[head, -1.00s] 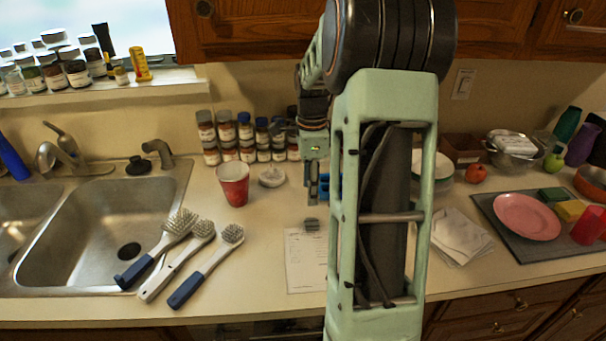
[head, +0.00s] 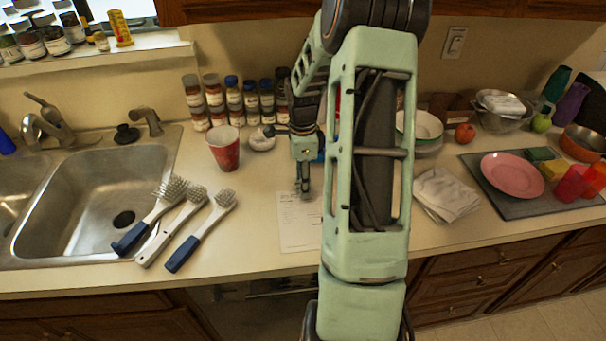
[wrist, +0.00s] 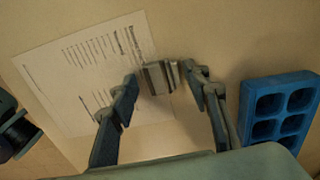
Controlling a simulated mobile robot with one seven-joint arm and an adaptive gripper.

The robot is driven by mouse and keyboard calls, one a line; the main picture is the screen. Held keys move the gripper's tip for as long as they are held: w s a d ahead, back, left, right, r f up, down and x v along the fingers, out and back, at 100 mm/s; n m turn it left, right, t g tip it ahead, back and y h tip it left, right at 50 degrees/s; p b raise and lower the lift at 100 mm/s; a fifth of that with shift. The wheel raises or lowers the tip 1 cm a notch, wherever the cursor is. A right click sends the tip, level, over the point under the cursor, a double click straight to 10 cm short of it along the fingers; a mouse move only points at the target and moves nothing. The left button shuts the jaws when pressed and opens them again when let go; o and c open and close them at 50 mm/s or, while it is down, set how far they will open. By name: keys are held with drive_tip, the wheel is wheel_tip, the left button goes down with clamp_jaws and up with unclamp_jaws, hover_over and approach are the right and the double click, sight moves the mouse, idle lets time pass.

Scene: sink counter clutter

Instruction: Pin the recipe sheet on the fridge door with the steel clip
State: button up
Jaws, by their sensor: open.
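The recipe sheet (head: 298,232) lies flat on the counter, and its printed text shows in the wrist view (wrist: 80,70). The steel clip (wrist: 156,78) rests at the sheet's edge in the wrist view. My gripper (head: 303,188) is low over the sheet's upper part in the head view. In the wrist view its open fingers (wrist: 162,74) are on either side of the clip, with gaps visible. The clip is hidden or too small to tell apart from the gripper in the head view. No fridge door is in view.
A blue ice tray (wrist: 280,112) lies right of my gripper in the wrist view. A red cup (head: 224,150) and several brushes (head: 198,240) are to the left. A folded cloth (head: 446,194) lies right of my arm. Spice jars (head: 235,102) line the back wall.

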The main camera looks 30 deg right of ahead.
clamp_jaws()
idle(0.3)
drive_tip(key=shift+r, duration=0.15)
idle(0.3)
wheel_tip(320, 180, up, 12)
drive_tip(key=p, duration=0.5)
drive_tip(key=shift+p, duration=0.3)
idle(1.8)
